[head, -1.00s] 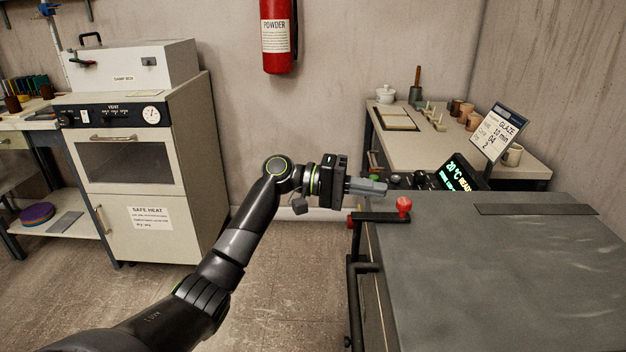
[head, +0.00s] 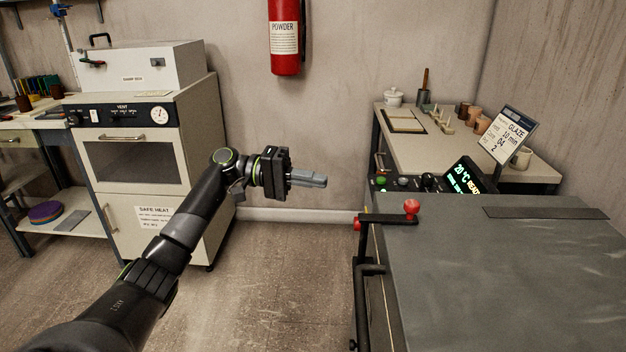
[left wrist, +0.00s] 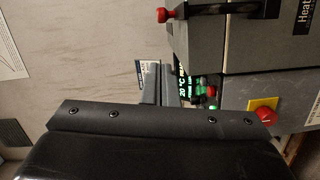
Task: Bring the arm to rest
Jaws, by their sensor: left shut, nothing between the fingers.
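My left gripper (head: 308,179) is in the middle of the head view, at the end of my left arm. Its fingers are shut with nothing between them and point right, toward the grey machine. It hangs in free air, left of the lever with the red knob (head: 411,207) and apart from it. In the left wrist view my gripper's dark housing fills the lower part, and a grey finger (left wrist: 149,88) shows above it. My right gripper is not in view.
A grey flat-topped machine (head: 500,270) with a lit display (head: 464,181) stands at right. A side table (head: 450,150) with pots is behind it. A cream oven cabinet (head: 140,165) stands at left. A red extinguisher (head: 284,40) hangs on the wall. Floor between is clear.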

